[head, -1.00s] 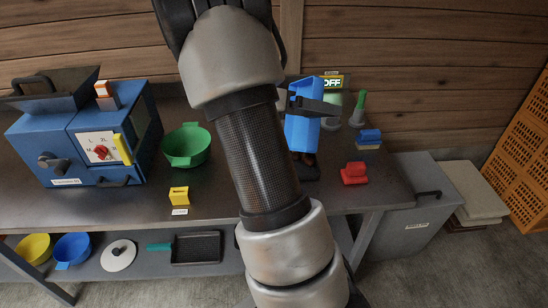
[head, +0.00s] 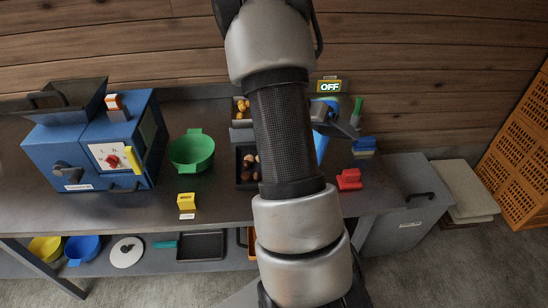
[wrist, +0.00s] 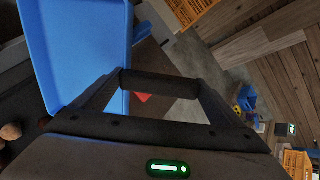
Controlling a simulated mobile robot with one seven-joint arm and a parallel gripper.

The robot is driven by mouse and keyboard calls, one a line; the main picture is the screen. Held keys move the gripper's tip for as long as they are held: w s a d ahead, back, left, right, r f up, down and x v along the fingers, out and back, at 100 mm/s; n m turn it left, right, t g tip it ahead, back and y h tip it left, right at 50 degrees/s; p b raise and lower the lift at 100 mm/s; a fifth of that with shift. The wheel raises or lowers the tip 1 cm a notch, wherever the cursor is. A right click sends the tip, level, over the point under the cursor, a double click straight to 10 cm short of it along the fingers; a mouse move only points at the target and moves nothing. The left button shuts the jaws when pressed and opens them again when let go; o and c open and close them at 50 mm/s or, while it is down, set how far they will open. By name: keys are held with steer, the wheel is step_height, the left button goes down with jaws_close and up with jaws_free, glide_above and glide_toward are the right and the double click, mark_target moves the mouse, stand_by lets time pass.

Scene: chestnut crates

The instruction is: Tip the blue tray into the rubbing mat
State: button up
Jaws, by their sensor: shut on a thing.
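The blue tray (head: 320,146) is tilted steeply above the right part of the table in the head view, partly hidden behind my arm. In the wrist view the blue tray (wrist: 85,45) fills the upper left, against my gripper (wrist: 160,84). My gripper (head: 337,122) is shut on the tray's edge. I cannot make out the rubbing mat for certain; the area under the tray is mostly behind my arm. A black tray (head: 240,182) with brown chestnuts stands left of my arm.
A green bowl (head: 192,152), a small yellow block (head: 186,199) and a blue machine (head: 85,150) stand to the left. A grey bin (head: 405,200) is beside the table.

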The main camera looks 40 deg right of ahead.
steer(key=shift+s+d+y+p, duration=0.4)
steer(key=shift+d+p, duration=0.3)
steer(key=shift+p, duration=0.25)
steer(key=s+d+f+t+y+p, duration=0.1)
steer(key=s+d+f+y+p, duration=0.1)
steer(key=d, duration=0.4)
steer(key=s+d+f+t+y+p, duration=0.2)
steer(key=s+d+f+y+p, duration=0.1)
steer(key=d+f+y+p, duration=0.1)
steer(key=shift+d+f+t+y+p, duration=0.35)
steer(key=shift+d+f+y, duration=0.25)
steer(key=shift+d+y, duration=0.75)
steer(key=shift+d+h, duration=0.2)
steer(key=shift+h, duration=0.05)
